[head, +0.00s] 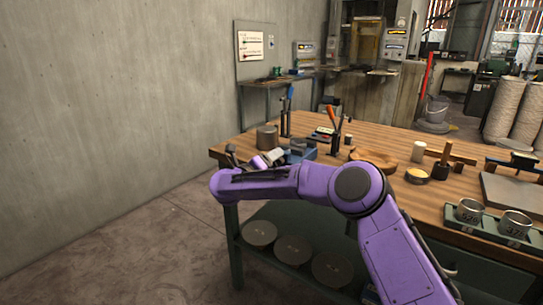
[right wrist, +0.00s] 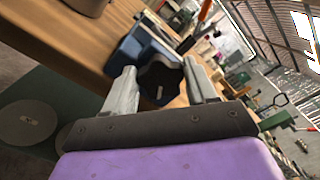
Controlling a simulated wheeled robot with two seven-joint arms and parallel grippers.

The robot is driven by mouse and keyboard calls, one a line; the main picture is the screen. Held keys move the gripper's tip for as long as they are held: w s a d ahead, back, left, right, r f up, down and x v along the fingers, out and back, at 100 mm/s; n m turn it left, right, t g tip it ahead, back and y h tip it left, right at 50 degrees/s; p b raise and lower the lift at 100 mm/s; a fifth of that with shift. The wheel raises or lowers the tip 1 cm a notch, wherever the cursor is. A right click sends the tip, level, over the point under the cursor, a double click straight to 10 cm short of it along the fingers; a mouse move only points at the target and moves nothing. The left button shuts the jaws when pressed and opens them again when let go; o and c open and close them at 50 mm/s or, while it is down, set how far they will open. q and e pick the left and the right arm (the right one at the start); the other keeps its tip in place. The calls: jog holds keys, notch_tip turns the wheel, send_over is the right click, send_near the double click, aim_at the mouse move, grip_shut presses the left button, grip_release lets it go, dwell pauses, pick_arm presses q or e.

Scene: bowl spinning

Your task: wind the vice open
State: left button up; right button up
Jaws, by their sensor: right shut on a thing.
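The small blue vice (head: 300,152) stands on the near left part of the wooden bench. It also shows in the right wrist view (right wrist: 132,45), just beyond my right gripper. My right gripper (head: 279,154) is at the vice's near left side. In the right wrist view its two grey fingers (right wrist: 160,88) are shut on a dark lobed handle (right wrist: 160,76), one finger on each side. The handle sits against the blue body. How far apart the vice jaws are cannot be told. My left gripper is not in view.
The wooden bench (head: 390,137) holds a grey-brown cylinder (head: 267,137) left of the vice, upright tools behind it, and a wooden bowl (head: 373,158) to the right. Round discs (head: 293,250) lie on the green shelf below. My right arm crosses over the bench's front edge.

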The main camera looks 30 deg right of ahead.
jog(key=n+p, duration=0.4)
jog(key=n, duration=0.4)
jog(key=n+p, duration=0.4)
jog(key=n, duration=0.5)
jog(key=f+n+p, duration=0.1)
jog(key=n+p, duration=0.3)
jog(key=n, duration=0.4)
jog(key=shift+s+d+f+n, duration=0.1)
jog(key=shift+s+n, duration=0.2)
jog(key=shift+s+n+p, duration=0.1)
jog(key=shift+n+p, duration=0.5)
jog(key=shift+n, duration=1.2)
jog(key=o, duration=1.1)
jog(key=shift+c, duration=0.2)
